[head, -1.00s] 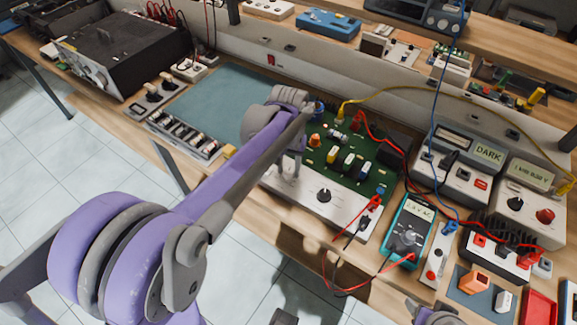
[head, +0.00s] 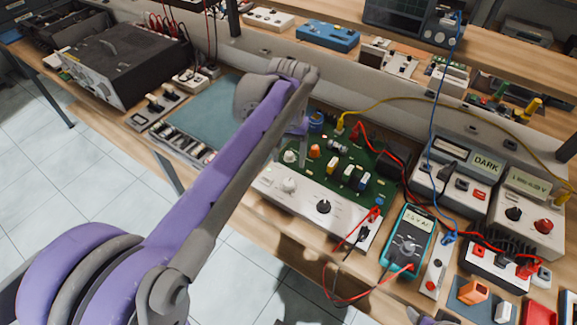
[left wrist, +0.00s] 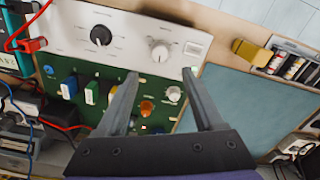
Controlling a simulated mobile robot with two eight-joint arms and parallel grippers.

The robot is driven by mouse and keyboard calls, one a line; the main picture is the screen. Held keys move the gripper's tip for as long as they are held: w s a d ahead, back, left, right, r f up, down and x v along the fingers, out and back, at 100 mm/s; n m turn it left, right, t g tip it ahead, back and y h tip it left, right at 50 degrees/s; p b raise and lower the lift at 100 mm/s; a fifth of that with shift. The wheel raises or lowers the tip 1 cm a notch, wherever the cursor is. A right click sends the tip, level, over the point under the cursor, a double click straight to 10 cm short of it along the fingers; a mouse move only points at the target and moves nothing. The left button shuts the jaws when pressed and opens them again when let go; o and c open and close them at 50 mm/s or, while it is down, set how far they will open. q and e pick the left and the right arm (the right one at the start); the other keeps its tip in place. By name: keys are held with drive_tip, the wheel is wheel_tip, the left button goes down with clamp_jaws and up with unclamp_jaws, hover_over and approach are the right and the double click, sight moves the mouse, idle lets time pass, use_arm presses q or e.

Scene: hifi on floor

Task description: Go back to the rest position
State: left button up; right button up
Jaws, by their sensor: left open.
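My left arm reaches in from the left in the head view. My left gripper (head: 303,150) is above the upper left part of the green circuit board (head: 375,188). In the left wrist view its two fingers (left wrist: 162,80) are apart, with nothing between them but the board and its white front panel (left wrist: 130,35) below. An orange knob (left wrist: 147,108) and a white knob (left wrist: 172,94) show between and beyond the fingers. A grey piece at the bottom edge of the head view may be part of my right arm; its jaws cannot be made out.
A teal multimeter (head: 408,243) with red leads lies right of the board. Power supplies (head: 525,213) stand at the right, with yellow and blue cables looping across. A blue-green mat (head: 213,112) is left of the board. A black case (head: 120,60) stands at the back left.

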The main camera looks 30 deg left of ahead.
use_arm(q)
drive_tip(key=shift+r, duration=0.8)
drive_tip(key=s+d+f+m+t+p, duration=0.1)
drive_tip(key=s+d+f+t+p, duration=0.1)
drive_tip(key=s, duration=0.6)
drive_tip(key=s+d+f+m+t+p, duration=0.2)
drive_tip(key=s+d+f+t, duration=0.1)
drive_tip(key=s, duration=0.5)
wheel_tip(320, 180, down, 2)
drive_tip(key=shift+d, duration=0.9)
drive_tip(key=shift+w, duration=0.1)
idle(4.5)
